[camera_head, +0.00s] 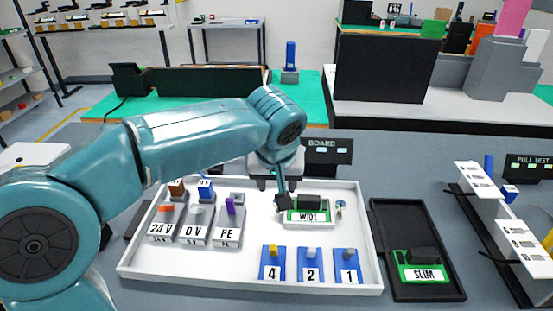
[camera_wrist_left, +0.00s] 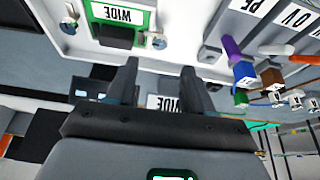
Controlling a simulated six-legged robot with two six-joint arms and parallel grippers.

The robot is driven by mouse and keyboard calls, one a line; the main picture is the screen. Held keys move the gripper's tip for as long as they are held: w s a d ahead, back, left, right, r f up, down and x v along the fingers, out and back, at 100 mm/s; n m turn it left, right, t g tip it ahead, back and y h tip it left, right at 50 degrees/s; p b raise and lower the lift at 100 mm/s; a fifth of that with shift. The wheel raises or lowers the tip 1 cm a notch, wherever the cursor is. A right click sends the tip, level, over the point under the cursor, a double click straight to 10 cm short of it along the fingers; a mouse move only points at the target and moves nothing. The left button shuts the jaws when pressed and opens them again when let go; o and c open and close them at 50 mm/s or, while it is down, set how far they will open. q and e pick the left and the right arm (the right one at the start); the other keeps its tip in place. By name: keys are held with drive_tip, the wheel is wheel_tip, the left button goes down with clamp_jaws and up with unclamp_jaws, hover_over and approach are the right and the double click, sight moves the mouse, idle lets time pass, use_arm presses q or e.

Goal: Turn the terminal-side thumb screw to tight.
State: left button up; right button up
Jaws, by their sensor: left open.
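The green-edged WIDE board (camera_head: 308,218) sits at the right of the white tray (camera_head: 345,262). In the head view a small thumb screw (camera_head: 340,207) stands at its right end; its left end is partly hidden by my left gripper (camera_head: 281,198). In the left wrist view the WIDE board (camera_wrist_left: 115,35) appears upside down at the top. The thumb screw on the terminal side (camera_wrist_left: 157,41) shows at its right end, another screw (camera_wrist_left: 69,25) at its left. My left gripper's two fingers (camera_wrist_left: 158,72) are apart, pointing toward the terminal-side screw, with nothing between them. My right gripper is not in view.
Terminal blocks marked 24 V (camera_head: 161,231), 0 V (camera_head: 194,232) and PE (camera_head: 227,234) stand left in the tray. Blue blocks 4, 2 and 1 (camera_head: 346,277) stand along its front. A black tray with a SLIM board (camera_head: 424,272) lies right.

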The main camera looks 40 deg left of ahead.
use_arm(q)
drive_tip(key=p+v, duration=0.1)
drive_tip(key=v, duration=0.7)
idle(0.4)
